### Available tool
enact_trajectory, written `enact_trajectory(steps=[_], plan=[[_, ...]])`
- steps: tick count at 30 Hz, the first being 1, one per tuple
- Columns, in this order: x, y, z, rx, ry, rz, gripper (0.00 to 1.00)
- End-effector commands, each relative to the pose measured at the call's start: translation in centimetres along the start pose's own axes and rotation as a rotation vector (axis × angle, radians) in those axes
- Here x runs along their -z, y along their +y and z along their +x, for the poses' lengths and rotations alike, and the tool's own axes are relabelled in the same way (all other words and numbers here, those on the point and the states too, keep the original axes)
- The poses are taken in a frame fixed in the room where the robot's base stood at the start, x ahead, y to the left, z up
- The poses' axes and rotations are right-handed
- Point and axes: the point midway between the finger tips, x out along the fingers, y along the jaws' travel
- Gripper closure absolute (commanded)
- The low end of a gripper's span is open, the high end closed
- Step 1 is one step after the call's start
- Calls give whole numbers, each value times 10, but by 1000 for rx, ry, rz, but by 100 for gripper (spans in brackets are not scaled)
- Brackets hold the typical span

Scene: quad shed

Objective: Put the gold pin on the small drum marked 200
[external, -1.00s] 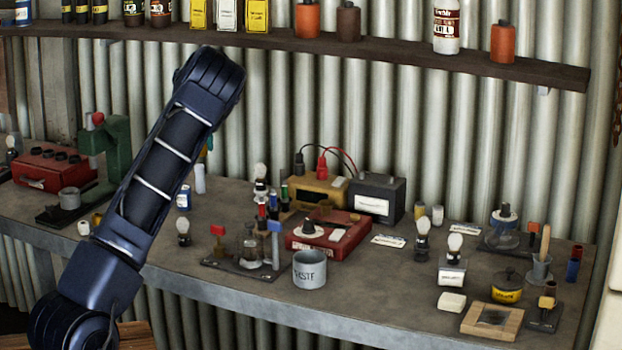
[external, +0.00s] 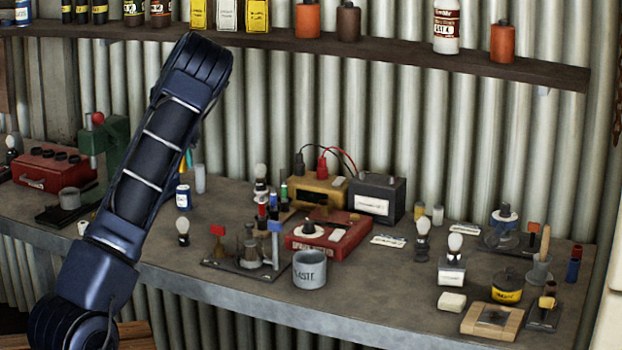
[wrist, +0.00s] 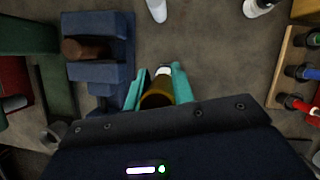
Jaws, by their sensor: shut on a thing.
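My gripper (wrist: 157,88) has teal fingers shut on a gold-brown cylinder, which I take to be the gold pin (wrist: 158,95). Its near part is hidden by my gripper's dark body. A small white piece (wrist: 163,71) shows just beyond the pin, between the fingertips; I cannot tell whether it touches. In the external view my arm hides most of the gripper; only a bit of teal finger (external: 189,157) shows at the arm's right edge, above the bench. I cannot make out a drum marked 200 in either view.
In the wrist view a blue fixture (wrist: 112,70) holding a brown cylinder (wrist: 82,48) stands close left, with a green press (wrist: 30,38) beyond. Bare bench lies between. A blue-labelled can (external: 183,197) stands beside my arm.

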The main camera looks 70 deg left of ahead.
Motion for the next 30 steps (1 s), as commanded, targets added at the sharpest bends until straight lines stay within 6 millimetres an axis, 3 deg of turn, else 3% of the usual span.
enact_trajectory(steps=[9, 21, 22, 24, 30], plan=[[16, 0, 37, 1, 1, 0, 100], [17, 0, 41, 0, 0, 0, 100], [17, 0, 41, 0, 0, 0, 70], [17, 0, 41, 0, 0, 0, 56], [17, 0, 41, 0, 0, 0, 54]])
